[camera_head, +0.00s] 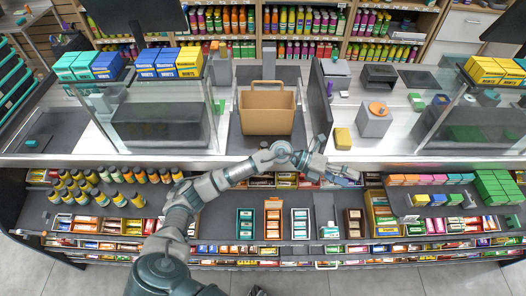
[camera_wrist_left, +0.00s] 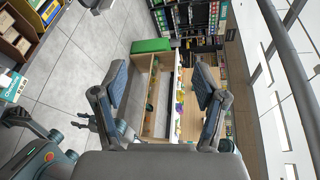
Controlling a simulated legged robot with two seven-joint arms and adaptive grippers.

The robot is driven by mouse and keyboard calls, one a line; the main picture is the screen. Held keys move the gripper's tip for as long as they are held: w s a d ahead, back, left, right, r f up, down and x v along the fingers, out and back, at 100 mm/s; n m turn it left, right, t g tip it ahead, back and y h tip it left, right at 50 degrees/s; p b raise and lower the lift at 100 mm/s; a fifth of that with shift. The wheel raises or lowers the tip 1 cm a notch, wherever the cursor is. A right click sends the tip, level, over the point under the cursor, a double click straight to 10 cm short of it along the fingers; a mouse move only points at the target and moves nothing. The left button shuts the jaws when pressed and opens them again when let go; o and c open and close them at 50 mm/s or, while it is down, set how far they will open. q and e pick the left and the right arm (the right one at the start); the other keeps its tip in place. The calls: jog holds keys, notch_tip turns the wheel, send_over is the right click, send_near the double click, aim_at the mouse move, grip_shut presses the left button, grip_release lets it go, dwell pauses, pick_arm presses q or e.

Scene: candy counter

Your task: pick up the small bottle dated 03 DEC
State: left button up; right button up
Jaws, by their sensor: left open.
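My left gripper (camera_head: 332,160) is open and empty near the counter's front edge, well to the right of the bottles and below the paper bag. The left wrist view shows its two fingers spread apart (camera_wrist_left: 160,85), with no bottle between them. My right gripper cannot be clearly made out.
A brown paper bag (camera_head: 267,110) stands on the counter middle. Glass screens and stacked blue-yellow boxes (camera_head: 178,62) are at the left. Candy boxes (camera_head: 273,222) and trays fill the lower shelf. Bare shelf lies between the bottles and the centre boxes, partly crossed by my left arm.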

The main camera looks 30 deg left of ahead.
pick_arm(q)
jog(key=w+a+f+m+y, duration=0.1)
jog(key=w+a+f+y, duration=0.1)
jog(key=a+y, duration=0.3)
jog(key=n+g+y, duration=0.2)
jog(key=n+y, duration=0.1)
jog(key=y, duration=0.8)
send_near(264, 143)
jog(key=s+a, duration=0.1)
jog(key=f, duration=0.5)
jog(key=w+d+f, duration=0.1)
jog(key=f, duration=0.2)
jog(key=shift+f+b, duration=0.35)
jog(key=shift+b, duration=0.05)
jog(key=f, duration=0.3)
jog(key=w+f, duration=0.1)
jog(key=f, duration=0.1)
jog(key=shift+a+f, duration=0.3)
jog(key=shift+a, duration=0.1)
jog(key=shift+f, duration=0.25)
jog(key=shift+d, duration=0.15)
jog(key=shift+d+r, duration=0.1)
jog(key=c, duration=1.1)
jog(key=shift+c, duration=0.5)
pick_arm(e)
notch_tip(264, 143, down, 6)
jog(key=s, duration=0.2)
jog(key=shift+s+d, duration=0.3)
